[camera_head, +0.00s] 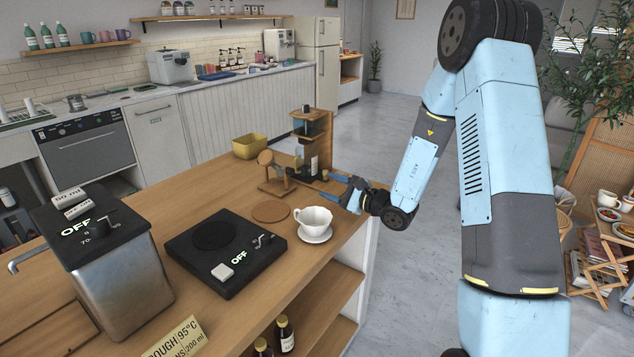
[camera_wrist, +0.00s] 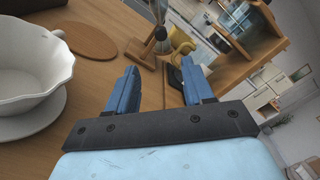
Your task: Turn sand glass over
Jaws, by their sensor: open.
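The sand glass (camera_head: 266,158) appears to be the small wooden-framed piece on a wooden foot on the cart top. Its round wooden end shows, and its glass part is small and hard to make out. In the wrist view its wooden foot (camera_wrist: 140,53) and upright lie just beyond the fingertips, partly cut off by the top edge. My gripper (camera_head: 334,182) is open and empty, to the right of the sand glass and apart from it. In the wrist view the two blue fingers (camera_wrist: 160,68) are spread, with bare wood between them.
A white cup (camera_head: 315,219) on a saucer (camera_head: 316,236) stands nearer, left of the fingers in the wrist view. A round brown mat (camera_head: 271,211) lies beside it. A wooden dispenser stand (camera_head: 325,130) rises behind, and a yellow container (camera_head: 249,146) stands behind the sand glass.

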